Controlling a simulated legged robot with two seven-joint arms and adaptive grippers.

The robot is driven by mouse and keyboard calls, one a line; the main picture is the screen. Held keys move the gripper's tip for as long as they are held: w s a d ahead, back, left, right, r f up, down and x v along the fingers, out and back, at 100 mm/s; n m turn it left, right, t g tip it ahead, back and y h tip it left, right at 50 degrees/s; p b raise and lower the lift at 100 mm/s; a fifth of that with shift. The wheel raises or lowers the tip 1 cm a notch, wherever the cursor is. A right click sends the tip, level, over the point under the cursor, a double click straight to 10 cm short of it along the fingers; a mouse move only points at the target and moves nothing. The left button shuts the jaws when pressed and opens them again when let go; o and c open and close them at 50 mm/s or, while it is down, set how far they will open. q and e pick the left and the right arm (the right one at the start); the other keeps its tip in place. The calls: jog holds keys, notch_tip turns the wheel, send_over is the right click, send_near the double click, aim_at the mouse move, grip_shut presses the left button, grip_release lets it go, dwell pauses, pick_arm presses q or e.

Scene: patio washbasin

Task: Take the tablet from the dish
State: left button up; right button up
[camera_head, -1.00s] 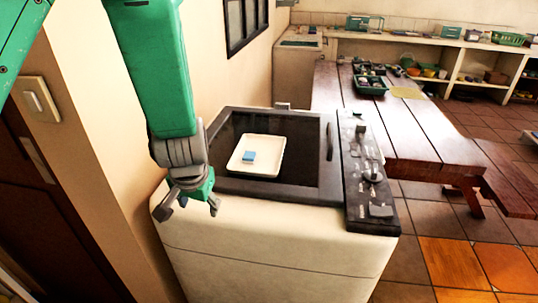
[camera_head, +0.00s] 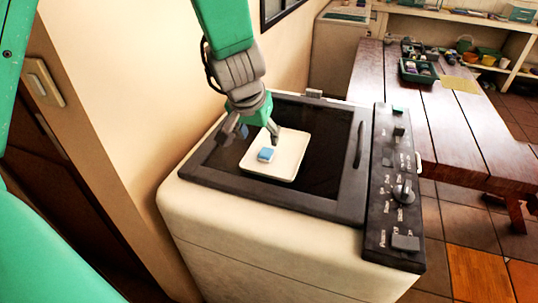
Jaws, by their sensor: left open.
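A small blue tablet (camera_head: 266,154) lies in a white square dish (camera_head: 285,173), near the dish's left part. The dish sits on the dark glass lid of a white washing machine (camera_head: 255,235). My left gripper (camera_head: 248,138) points down from above, over the dish's back left edge. Its fingers are spread, one left of the dish and one over it, with nothing between them. The tablet is just in front of the fingers, apart from them as far as I can tell. My right gripper is not in view.
A dark control panel (camera_head: 395,190) with raised knobs runs along the machine's right side. A wooden table (camera_head: 455,125) with a green crate (camera_head: 418,72) stands behind it to the right. A wall (camera_head: 130,90) rises close on the left.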

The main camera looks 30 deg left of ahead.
aim_at(266, 157)
pick_arm(q)
jog(key=x, duration=0.4)
jog(key=shift+w+a+f, duration=0.15)
jog(key=shift+w+a, duration=0.05)
jog(key=shift+a, duration=0.1)
jog(key=f, duration=0.1)
jog(key=w+f+b, duration=0.1)
jog(key=f, duration=0.1)
jog(key=shift+w+d+f, duration=0.3)
jog(key=shift+f, duration=0.1)
jog(key=shift+w+f, duration=0.15)
jog(key=shift+f, duration=0.05)
jog(key=shift+a, duration=0.15)
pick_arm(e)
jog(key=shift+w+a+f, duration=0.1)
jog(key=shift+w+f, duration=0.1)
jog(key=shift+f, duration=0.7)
pick_arm(q)
jog(key=shift+a, duration=0.15)
jog(key=c, duration=1.1)
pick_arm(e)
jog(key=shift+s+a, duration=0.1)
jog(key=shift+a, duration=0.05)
